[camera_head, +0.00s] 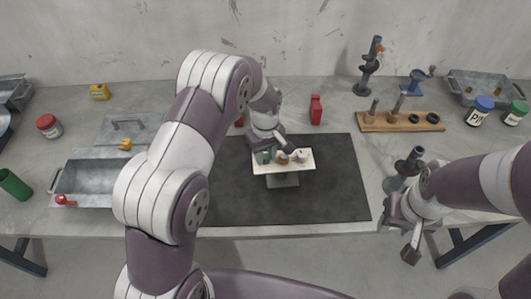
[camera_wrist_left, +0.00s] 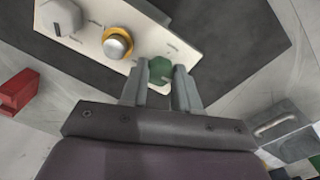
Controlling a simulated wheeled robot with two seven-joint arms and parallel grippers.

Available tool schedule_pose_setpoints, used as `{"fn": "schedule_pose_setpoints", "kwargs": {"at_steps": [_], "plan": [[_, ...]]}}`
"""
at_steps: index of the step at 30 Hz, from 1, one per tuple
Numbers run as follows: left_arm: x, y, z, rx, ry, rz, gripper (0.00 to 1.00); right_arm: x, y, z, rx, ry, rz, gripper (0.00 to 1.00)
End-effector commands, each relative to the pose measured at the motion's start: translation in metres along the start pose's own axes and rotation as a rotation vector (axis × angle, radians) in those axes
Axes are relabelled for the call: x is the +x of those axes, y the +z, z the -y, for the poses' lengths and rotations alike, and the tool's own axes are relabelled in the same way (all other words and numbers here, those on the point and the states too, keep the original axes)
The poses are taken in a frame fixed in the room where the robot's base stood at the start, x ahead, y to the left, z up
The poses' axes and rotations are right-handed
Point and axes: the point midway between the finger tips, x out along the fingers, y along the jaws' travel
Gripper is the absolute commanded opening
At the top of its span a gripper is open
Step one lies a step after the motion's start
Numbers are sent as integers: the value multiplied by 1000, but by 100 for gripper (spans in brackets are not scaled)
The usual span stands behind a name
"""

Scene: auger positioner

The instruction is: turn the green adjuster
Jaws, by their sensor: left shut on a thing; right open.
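The green adjuster (camera_wrist_left: 160,70) is a green knob at one end of a cream panel (camera_wrist_left: 88,48) in the left wrist view. It also shows in the head view (camera_head: 262,157) at the panel's left end. My left gripper (camera_wrist_left: 161,84) is shut on the green adjuster, with one finger on each side of it. A brass-coloured knob (camera_wrist_left: 118,42) and a pale grey knob (camera_wrist_left: 60,17) sit beside it on the same panel. My right gripper (camera_head: 405,240) is open and empty, out past the table's front edge at the right.
The panel stands on a dark mat (camera_head: 335,185). A red block (camera_head: 316,110) stands behind it. A grey metal box (camera_head: 88,180) is at the left. A wooden rack (camera_head: 400,121) and a dark post on a round base (camera_head: 409,165) are at the right. The mat's right side is clear.

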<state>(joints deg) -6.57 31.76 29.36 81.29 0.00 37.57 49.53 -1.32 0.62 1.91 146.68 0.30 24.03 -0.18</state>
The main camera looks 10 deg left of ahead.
Motion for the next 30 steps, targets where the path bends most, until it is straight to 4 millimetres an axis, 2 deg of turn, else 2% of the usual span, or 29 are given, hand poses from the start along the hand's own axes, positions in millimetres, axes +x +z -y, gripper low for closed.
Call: {"fn": "schedule_pose_setpoints", "kwargs": {"at_steps": [16, 17, 18, 19, 26, 30], "plan": [[-1, 0, 0, -21, 1, -1, 0, 0, 0, 0, 0, 0, 0, 43], [-1, 0, 0, -20, 1, -1, 40, 0, 0, 0, 0, 0, 0, 43], [-1, 0, 0, -20, 1, -1, 53, 0, 0, 0, 0, 0, 0, 43], [-1, 0, 0, -20, 1, -1, 56, 0, 0, 0, 0, 0, 0, 43], [0, 0, 0, -20, 0, 0, 56, 0, 0, 0, 0, 0, 0, 43], [-10, 0, 0, -20, 2, -1, 56, 4, 0, 0, 0, 0, 0, 43]]}}
